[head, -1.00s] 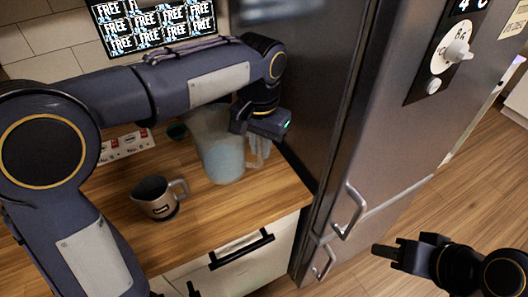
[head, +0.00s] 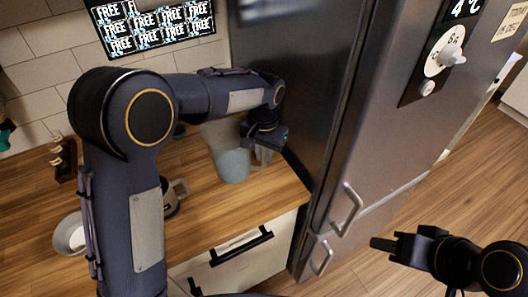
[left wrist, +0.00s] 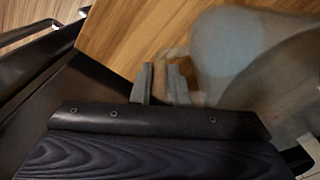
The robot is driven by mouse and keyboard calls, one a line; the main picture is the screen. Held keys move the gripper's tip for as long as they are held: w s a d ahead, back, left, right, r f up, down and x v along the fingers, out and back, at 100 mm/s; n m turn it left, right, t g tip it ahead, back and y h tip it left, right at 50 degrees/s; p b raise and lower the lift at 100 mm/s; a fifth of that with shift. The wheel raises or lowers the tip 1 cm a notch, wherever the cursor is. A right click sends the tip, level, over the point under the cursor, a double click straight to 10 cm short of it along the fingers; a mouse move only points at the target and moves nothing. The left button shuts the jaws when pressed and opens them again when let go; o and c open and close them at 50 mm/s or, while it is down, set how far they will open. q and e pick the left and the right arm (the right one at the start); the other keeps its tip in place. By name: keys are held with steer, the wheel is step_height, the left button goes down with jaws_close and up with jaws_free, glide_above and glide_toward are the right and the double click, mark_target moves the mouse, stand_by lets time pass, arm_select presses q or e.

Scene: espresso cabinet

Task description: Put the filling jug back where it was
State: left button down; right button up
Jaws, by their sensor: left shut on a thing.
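The filling jug (head: 233,165), a translucent grey-blue pitcher, is upright at the right end of the wooden counter, beside the fridge. I cannot tell whether its base touches the wood. My left gripper (head: 263,156) is at the jug's right side, shut on its handle. In the left wrist view the jug (left wrist: 225,45) fills the upper right, and the gripper's fingers (left wrist: 160,83) are at its handle, which is blurred. My left forearm passes behind and above the jug. My right gripper (head: 385,245) hangs over the floor at the lower right, apart from everything; its finger gap is unclear.
The tall dark fridge (head: 340,100) stands close to the right of the jug. A grey mug (head: 174,196) is partly hidden by my left arm. A white bowl (head: 70,234) is at the left. Bare counter (head: 205,205) lies in front of the jug.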

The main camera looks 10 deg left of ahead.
arm_select(q)
steer(key=shift+f, duration=0.1)
steer(key=c, duration=1.9)
jaws_free()
steer(key=shift+f, duration=0.1)
steer(key=o, duration=0.5)
